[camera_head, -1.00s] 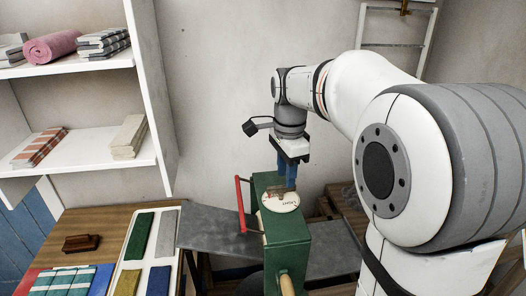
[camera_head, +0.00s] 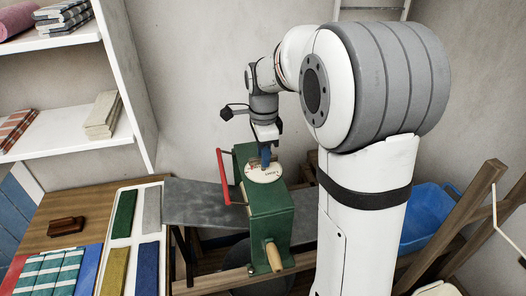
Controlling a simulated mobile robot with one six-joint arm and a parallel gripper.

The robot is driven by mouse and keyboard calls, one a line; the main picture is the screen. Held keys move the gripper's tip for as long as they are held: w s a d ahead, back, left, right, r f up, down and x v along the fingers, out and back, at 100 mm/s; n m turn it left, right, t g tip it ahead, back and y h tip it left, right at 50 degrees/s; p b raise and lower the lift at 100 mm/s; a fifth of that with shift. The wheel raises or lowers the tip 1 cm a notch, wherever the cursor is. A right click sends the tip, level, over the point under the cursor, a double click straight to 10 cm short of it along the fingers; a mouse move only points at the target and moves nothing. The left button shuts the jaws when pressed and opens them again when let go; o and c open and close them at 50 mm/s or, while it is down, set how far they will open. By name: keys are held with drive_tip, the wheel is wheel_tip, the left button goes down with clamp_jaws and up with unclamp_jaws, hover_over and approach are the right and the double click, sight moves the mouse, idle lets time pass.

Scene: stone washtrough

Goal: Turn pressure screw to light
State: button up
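A green mangle-like press (camera_head: 264,214) stands in the middle, with a red lever (camera_head: 222,178) on its left side and a wooden handle (camera_head: 273,257) at its front. On its top lies a round white dial (camera_head: 265,175) with small lettering, too small to read surely. A small reddish-brown part, perhaps the pressure screw's handle (camera_head: 254,163), shows on the dial.
A grey board (camera_head: 203,203) runs behind the press. At the left, a white tray (camera_head: 149,181) with coloured cloths and a brown brush (camera_head: 66,226) lie on a wooden table. Shelves (camera_head: 78,136) with folded cloths stand at the upper left. A blue tub (camera_head: 425,220) stands at the right.

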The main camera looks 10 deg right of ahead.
drive_tip(key=shift+c, duration=0.5)
clamp_jaws()
